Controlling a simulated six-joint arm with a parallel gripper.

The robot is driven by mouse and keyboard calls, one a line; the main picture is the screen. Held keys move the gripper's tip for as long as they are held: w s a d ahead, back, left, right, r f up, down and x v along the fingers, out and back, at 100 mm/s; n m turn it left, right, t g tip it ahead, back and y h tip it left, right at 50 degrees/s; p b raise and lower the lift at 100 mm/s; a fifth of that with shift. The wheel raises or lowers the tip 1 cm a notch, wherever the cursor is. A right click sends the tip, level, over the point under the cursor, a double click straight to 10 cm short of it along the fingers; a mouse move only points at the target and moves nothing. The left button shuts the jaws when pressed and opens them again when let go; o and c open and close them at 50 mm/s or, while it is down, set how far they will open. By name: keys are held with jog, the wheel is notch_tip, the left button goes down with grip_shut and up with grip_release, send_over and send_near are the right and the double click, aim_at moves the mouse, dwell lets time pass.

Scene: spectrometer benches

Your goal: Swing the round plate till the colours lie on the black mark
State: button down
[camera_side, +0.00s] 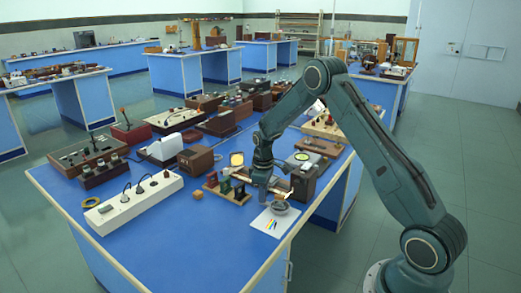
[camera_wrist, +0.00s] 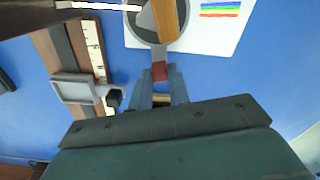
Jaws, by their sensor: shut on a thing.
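The round plate (camera_wrist: 181,38) is grey with a short arm running down to a red-tipped handle (camera_wrist: 159,71). A tan block lies across it. My gripper (camera_wrist: 160,82) is shut on the handle. In the side view my gripper (camera_side: 262,198) points down at the bench, just left of the round plate (camera_side: 281,207). A white sheet (camera_side: 262,215) lies beneath and in front of the plate. Red, green and blue colour bands (camera_wrist: 220,10) fall on the sheet, right of the plate in the wrist view. I cannot make out the black mark in either view.
A wooden rail with a pale scale (camera_wrist: 92,45) and a grey framed holder (camera_wrist: 85,90) lie left of my gripper. Small coloured blocks on a wooden base (camera_side: 228,190) stand close by. A white power strip (camera_side: 135,203) lies further left. The blue bench front (camera_side: 190,250) is clear.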

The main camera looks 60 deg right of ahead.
jog(key=shift+a+r+n, duration=0.1)
jog(key=shift+a+n, duration=0.4)
jog(key=shift+n, duration=0.5)
jog(key=shift+s+a, duration=0.1)
jog(key=c, duration=1.3)
grip_release()
notch_tip(320, 180, up, 14)
jog(key=shift+f, duration=0.1)
